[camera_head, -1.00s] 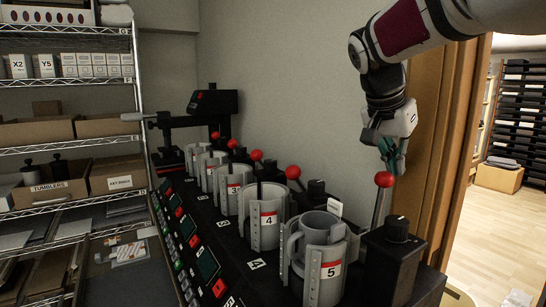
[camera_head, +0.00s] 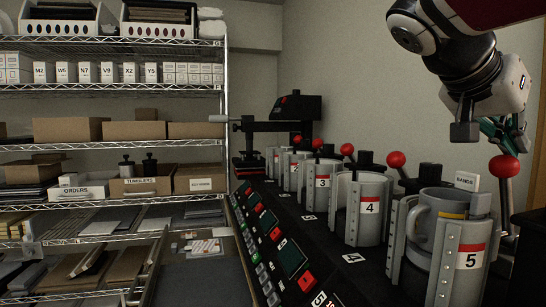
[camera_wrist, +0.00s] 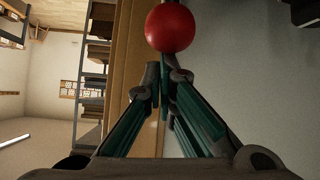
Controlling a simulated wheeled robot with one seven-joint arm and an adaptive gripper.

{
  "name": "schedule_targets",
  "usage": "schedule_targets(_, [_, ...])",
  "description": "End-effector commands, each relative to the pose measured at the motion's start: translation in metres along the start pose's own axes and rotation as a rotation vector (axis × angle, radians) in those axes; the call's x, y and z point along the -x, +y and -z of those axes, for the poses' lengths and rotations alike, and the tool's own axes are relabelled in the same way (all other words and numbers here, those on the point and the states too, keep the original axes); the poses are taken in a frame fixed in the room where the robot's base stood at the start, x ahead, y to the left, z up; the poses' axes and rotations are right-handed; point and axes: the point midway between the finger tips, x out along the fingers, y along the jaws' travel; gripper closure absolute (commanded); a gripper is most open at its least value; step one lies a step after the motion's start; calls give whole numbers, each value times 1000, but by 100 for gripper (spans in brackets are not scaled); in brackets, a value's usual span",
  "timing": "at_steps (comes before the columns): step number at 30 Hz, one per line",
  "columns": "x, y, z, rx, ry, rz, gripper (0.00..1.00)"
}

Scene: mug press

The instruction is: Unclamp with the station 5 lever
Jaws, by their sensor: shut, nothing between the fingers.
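The station 5 lever (camera_head: 504,167) has a red ball knob and stands behind the station 5 clamp at the right of the head view. My gripper (camera_head: 509,143) is shut and empty, with teal fingers pointing down just above the knob. In the wrist view, my closed fingertips (camera_wrist: 166,62) reach the near edge of the red knob (camera_wrist: 171,28). I cannot tell whether they touch.
The station 4 mug clamp (camera_head: 362,208) and its red-knobbed lever (camera_head: 397,159) stand to the left, with more stations beyond. A black press (camera_head: 296,108) is at the far end. Shelving (camera_head: 120,140) lines the left side. A small sign (camera_head: 467,181) stands behind station 5.

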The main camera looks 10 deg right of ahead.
Motion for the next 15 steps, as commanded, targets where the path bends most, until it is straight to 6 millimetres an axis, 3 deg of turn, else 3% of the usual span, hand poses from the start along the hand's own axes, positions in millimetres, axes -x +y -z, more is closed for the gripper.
schedule_targets(3, [1, -9, -10, 1, 63, -7, 100])
schedule_targets(15, [18, -13, -30, 10, 237, -32, 100])
